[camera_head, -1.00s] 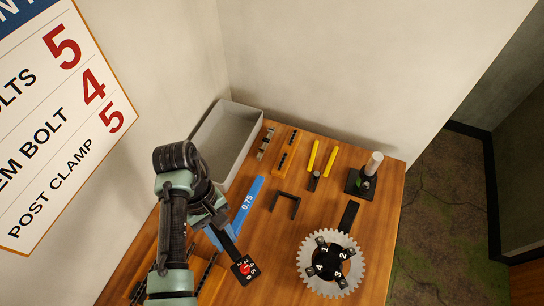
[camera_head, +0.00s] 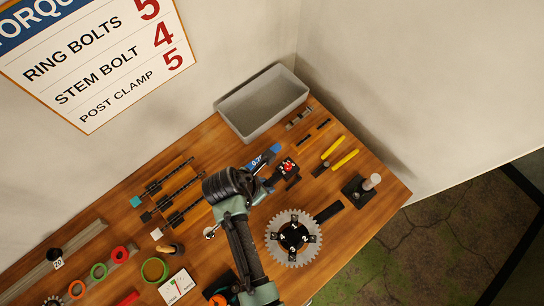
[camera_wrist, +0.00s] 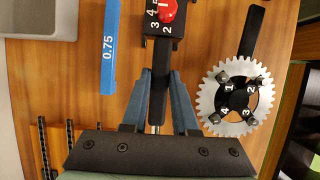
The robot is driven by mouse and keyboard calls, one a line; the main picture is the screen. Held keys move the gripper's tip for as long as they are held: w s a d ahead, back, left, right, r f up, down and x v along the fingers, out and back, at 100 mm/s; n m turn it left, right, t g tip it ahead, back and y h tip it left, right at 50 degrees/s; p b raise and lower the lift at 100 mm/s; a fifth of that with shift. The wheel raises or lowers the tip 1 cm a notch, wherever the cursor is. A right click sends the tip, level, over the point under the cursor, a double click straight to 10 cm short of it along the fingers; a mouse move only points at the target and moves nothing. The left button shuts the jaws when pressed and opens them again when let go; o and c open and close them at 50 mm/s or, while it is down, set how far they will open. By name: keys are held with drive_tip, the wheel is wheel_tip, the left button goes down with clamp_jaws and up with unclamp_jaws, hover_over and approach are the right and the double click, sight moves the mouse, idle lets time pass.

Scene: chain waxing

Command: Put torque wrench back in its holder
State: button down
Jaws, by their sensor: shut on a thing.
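The torque wrench, black with a red knob and white numbers, shows its head in the head view (camera_head: 288,168) and at the top of the wrist view (camera_wrist: 153,30). My gripper (camera_wrist: 160,85) is shut on its black shaft, one blue-grey finger on each side. In the head view my gripper (camera_head: 266,181) is partly behind my arm. The wrench head appears over the bench between the blue 0.75 strip (camera_wrist: 108,55) and the toothed wheel. I cannot make out the wrench's holder for certain; my arm and the wrench cover that part of the bench.
The toothed wheel (camera_head: 294,238) with numbered posts lies right of my forearm. A grey bin (camera_head: 262,103) stands at the back. Yellow-handled tools (camera_head: 343,159) and a black stand (camera_head: 358,191) are to the right. Racked dark rods (camera_head: 172,190) and coloured rings (camera_head: 155,269) are left.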

drive_tip(key=shift+w+a+f+b, duration=0.1)
drive_tip(key=shift+a+f+b, duration=0.1)
drive_tip(key=shift+f+b, duration=0.55)
wheel_tip(320, 180, down, 4)
drive_tip(key=b, duration=0.4)
drive_tip(key=shift+d+r, duration=0.1)
drive_tip(key=shift+r, duration=0.15)
drive_tip(key=shift+f+p, duration=0.25)
drive_tip(key=shift+p, duration=0.1)
drive_tip(key=shift+f, duration=0.35)
idle(0.5)
drive_tip(key=shift+f, duration=0.25)
drive_tip(key=shift+f+b, duration=0.3)
drive_tip(key=shift+f, duration=0.15)
idle(0.4)
drive_tip(key=c, duration=0.6)
unclamp_jaws()
